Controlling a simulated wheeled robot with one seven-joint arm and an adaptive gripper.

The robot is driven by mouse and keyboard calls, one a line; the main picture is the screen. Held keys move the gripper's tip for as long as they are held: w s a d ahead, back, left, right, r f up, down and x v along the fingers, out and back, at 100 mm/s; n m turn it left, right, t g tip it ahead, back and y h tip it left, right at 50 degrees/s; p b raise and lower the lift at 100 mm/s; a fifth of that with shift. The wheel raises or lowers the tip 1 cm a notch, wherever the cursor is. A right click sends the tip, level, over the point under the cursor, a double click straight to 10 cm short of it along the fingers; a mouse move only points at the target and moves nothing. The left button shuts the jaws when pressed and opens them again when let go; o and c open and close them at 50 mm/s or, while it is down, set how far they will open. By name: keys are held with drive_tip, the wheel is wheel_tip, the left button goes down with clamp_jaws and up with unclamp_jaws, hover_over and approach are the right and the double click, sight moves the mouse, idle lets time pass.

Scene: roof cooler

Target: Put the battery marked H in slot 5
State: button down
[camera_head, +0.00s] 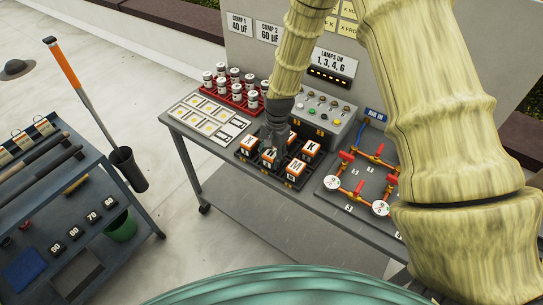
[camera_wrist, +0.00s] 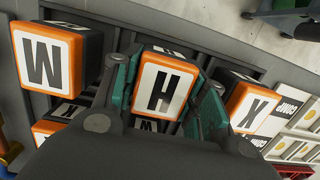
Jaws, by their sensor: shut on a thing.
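The battery marked H (camera_wrist: 164,88) is an orange-edged block with a white label, in the middle of the wrist view. My gripper (camera_wrist: 165,95) is shut on it, one green-padded finger on each side. In the head view my gripper (camera_head: 274,146) points down into the black battery tray (camera_head: 259,170) on the table. The battery marked M (camera_head: 295,168) stands to the right; in the wrist view it reads upside down (camera_wrist: 46,62). I cannot tell whether H is lifted or seated. No slot number is readable.
A battery marked X (camera_wrist: 252,107) is close on the other side of H. A battery marked K (camera_head: 311,147) stands behind M. A control box (camera_head: 318,118) is behind the tray, red-racked cans (camera_head: 236,90) are back left, and a pipe board (camera_head: 360,180) is at right.

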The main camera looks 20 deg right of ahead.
sight(275, 149)
drive_tip(key=c, duration=0.8)
unclamp_jaws()
drive_tip(key=shift+w+f, duration=0.1)
drive_tip(key=shift+f, duration=0.15)
drive_tip(key=shift+r, duration=0.1)
drive_tip(key=shift+d+r, duration=0.1)
drive_tip(key=shift+r, duration=0.35)
drive_tip(key=shift+w+d+r+b, duration=0.15)
drive_tip(key=shift+r+b, duration=0.55)
drive_tip(key=shift+r, duration=1.2)
drive_tip(key=shift+w+d+r+b, duration=0.2)
drive_tip(key=shift+r+b, duration=0.5)
drive_tip(key=shift+r, duration=1.15)
drive_tip(key=shift+d+r+b, duration=0.25)
drive_tip(key=shift+r+b, duration=0.45)
drive_tip(key=shift+r, duration=1.2)
